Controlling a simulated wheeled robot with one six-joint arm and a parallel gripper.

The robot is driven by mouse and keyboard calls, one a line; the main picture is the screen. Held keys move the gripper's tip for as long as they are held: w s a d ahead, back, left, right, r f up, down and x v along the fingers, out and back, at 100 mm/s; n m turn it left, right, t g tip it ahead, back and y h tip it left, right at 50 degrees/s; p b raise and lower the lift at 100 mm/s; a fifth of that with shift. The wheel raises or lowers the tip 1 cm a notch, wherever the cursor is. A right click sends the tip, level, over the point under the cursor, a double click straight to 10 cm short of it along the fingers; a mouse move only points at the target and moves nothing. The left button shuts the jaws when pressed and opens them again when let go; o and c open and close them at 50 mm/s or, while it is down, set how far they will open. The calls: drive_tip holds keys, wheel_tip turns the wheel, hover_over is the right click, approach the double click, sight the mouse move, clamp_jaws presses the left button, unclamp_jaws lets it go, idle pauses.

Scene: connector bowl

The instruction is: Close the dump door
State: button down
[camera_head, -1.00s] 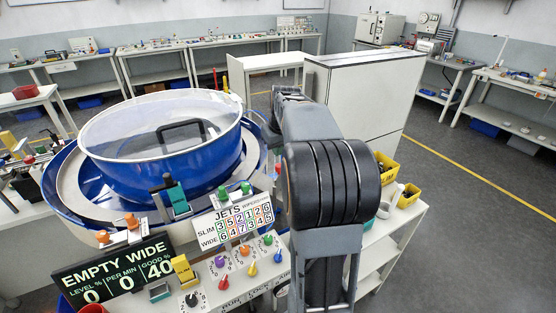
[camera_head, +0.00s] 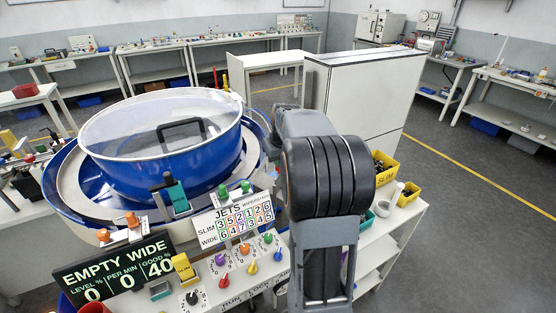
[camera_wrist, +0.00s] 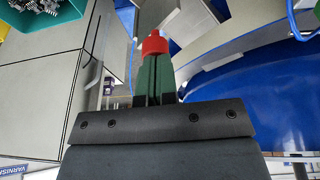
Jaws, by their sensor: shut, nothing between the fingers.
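The blue feeder bowl (camera_head: 170,168) with its clear lid stands at the left in the head view. Its blue side (camera_wrist: 260,95) fills the right of the wrist view. My gripper (camera_wrist: 153,62) shows in the wrist view with its dark green fingers together, nothing between them. A red knob-like piece (camera_wrist: 155,44) lies just past the fingertips, in line with a grey bar; I cannot tell whether they touch. I cannot clearly make out the dump door; the red piece may belong to it. In the head view my arm hides my gripper.
A control panel with coloured knobs (camera_head: 246,250) and a black "EMPTY WIDE" sign (camera_head: 115,270) stand in front of the bowl. A tall grey cabinet (camera_head: 365,90) stands behind my arm.

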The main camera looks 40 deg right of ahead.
sight(279, 171)
wheel_tip(279, 171, down, 5)
drive_tip(key=b, duration=0.3)
drive_tip(key=shift+s+a, duration=0.1)
drive_tip(key=shift+f, duration=0.1)
drive_tip(key=r+p, duration=0.2)
drive_tip(key=r, duration=0.1)
drive_tip(key=r+p, duration=0.2)
drive_tip(key=shift+a+r, duration=0.2)
drive_tip(key=shift+r, duration=0.2)
drive_tip(key=b+v, duration=0.1)
drive_tip(key=v, duration=0.8)
drive_tip(key=shift+b, duration=0.3)
